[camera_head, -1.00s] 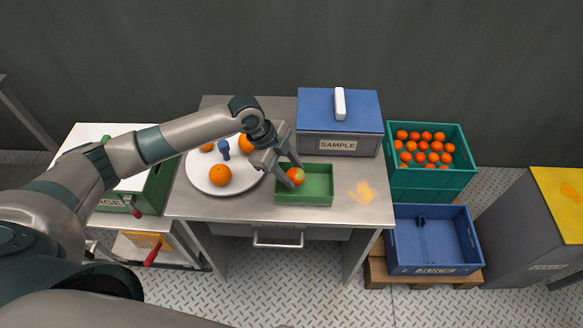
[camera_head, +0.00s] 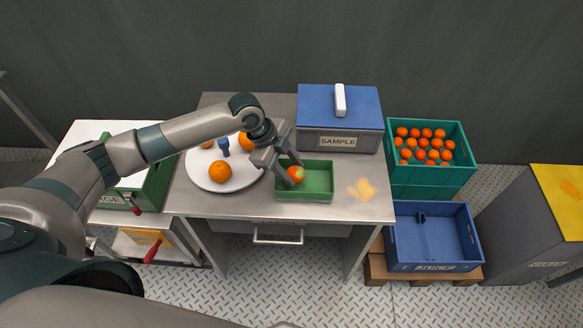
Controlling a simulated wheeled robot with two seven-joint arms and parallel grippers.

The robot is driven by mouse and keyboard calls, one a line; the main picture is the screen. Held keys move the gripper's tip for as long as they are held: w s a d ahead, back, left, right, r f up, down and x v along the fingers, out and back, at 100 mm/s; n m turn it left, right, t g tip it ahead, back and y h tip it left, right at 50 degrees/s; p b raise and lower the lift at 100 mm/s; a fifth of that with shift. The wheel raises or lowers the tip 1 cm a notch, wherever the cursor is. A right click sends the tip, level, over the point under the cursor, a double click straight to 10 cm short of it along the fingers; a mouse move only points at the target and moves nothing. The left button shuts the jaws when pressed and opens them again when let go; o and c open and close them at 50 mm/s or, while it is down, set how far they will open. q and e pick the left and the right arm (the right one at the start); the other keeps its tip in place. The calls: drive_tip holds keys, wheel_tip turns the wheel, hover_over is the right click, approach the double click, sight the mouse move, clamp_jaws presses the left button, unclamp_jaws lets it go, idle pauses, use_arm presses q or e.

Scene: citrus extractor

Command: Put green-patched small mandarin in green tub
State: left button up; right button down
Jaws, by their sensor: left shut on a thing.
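The small mandarin with a green patch (camera_head: 296,174) is between the fingers of my left gripper (camera_head: 291,172), which is shut on it. It is over the left part of the green tub (camera_head: 320,194), at about the height of the tub's rim or inside; I cannot tell whether it touches the tub floor. The tub is a shallow open green tray on the metal table. The rest of the tub looks empty. My right gripper is not in view.
A white plate (camera_head: 204,184) with several oranges and a blue item stands left of the tub. A blue-lidded SAMPLE box (camera_head: 339,141) stands behind it. Right of the table are a teal crate of oranges (camera_head: 430,177) and an empty blue crate (camera_head: 436,267).

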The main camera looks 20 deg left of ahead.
use_arm(q)
drive_tip(key=shift+f+b, duration=0.35)
drive_tip(key=shift+f, duration=0.55)
drive_tip(key=shift+f, duration=0.5)
drive_tip(key=o, duration=1.1)
drive_tip(key=shift+a+r+b, duration=0.25)
drive_tip(key=shift+r+b, duration=0.15)
drive_tip(key=shift+r, duration=0.2)
drive_tip(key=shift+b+v, duration=1.8)
drive_tip(key=shift+v, duration=6.25)
drive_tip(key=shift+s, duration=0.15)
